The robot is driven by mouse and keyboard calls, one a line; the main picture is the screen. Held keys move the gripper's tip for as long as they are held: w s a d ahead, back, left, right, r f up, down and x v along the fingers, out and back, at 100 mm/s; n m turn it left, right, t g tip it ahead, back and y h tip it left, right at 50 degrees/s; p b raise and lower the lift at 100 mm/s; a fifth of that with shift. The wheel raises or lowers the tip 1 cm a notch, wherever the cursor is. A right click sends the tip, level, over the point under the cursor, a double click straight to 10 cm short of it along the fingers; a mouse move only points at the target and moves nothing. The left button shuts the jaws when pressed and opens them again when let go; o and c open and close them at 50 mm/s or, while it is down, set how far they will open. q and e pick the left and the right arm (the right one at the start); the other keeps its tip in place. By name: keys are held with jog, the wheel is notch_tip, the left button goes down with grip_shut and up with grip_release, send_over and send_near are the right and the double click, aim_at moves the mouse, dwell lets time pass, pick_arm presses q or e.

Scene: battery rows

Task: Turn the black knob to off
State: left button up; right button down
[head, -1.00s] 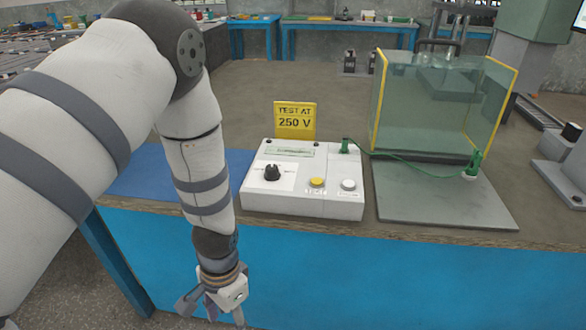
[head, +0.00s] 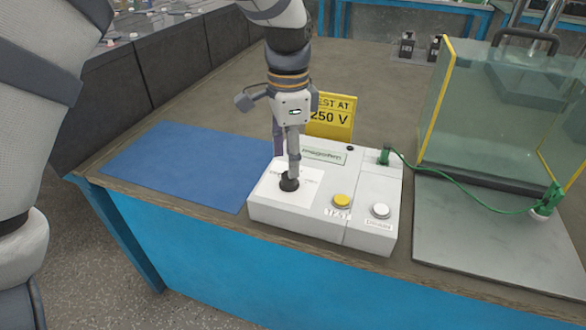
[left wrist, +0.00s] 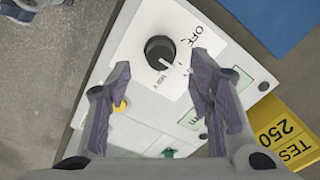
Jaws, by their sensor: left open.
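The black knob (head: 289,183) sits on a white label on top of the white tester box (head: 370,232). In the left wrist view the knob (left wrist: 160,50) is round, with a pale mark at its lower side. "OFF" is printed to its upper right and a voltage label below it. My left gripper (head: 287,163) points down over the knob and partly hides it in the head view. Its fingers are open, and in the left wrist view the knob lies between and beyond the fingertips (left wrist: 162,72). Contact with the knob cannot be told. My right gripper is not in view.
A yellow button (head: 342,201) and a white button (head: 380,210) are on the box. A yellow "250 V" sign (head: 333,126) stands behind it. A blue mat (head: 180,165) lies clear at left.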

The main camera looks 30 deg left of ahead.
aim_at(289, 179)
pick_arm(q)
notch_tip(289, 179, down, 4)
jog(key=shift+f, duration=0.2)
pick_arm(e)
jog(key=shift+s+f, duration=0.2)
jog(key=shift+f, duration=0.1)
pick_arm(q)
grip_shut()
